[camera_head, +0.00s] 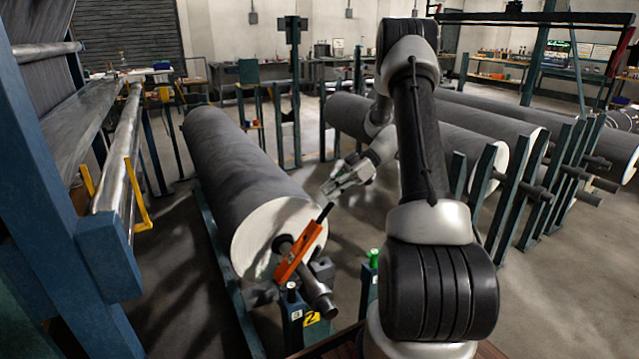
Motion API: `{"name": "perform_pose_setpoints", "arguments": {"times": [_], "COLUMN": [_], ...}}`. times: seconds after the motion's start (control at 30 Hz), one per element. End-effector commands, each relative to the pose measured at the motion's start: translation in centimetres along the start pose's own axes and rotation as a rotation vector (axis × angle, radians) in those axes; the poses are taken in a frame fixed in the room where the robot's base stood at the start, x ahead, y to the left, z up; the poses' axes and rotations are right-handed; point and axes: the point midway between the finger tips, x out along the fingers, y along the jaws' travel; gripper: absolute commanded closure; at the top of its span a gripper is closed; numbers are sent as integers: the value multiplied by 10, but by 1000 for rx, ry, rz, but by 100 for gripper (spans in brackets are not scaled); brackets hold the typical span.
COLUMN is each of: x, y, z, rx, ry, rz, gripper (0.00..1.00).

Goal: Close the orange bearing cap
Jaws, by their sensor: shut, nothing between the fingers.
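The orange bearing cap (298,252) stands tilted up at an angle beside the steel shaft end (316,297) of the large grey roll (235,160). A dark handle (324,213) sticks out from its upper end, up and to the right. My gripper (330,190) is shut and empty, just above and close to the handle's tip. I cannot tell whether the two touch. The cap's lower end lies over the shaft, and its hinge is hard to make out. The bearing stand (292,315), blue with a yellow label marked 2, is under the shaft.
My arm fills the middle right and hides part of the floor and rolls behind it. More grey rolls (460,140) lie on the right behind dark green posts (484,185). A blue frame (55,200) stands at the left. A green-topped post (372,270) stands right of the stand.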

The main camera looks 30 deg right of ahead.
Motion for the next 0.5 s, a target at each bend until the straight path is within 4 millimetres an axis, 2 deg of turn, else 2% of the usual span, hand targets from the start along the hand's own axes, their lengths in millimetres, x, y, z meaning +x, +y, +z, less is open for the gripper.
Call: {"name": "perform_pose_setpoints", "arguments": {"times": [0.07, 0.3, 0.5], "x": [-3, -17, -19], "y": [4, 17, 28], "z": [22, 87, 145], "rx": [12, 8, 7], "ry": [73, 60, 59], "rz": [-12, -11, -13], "gripper": [100, 100, 100]}}
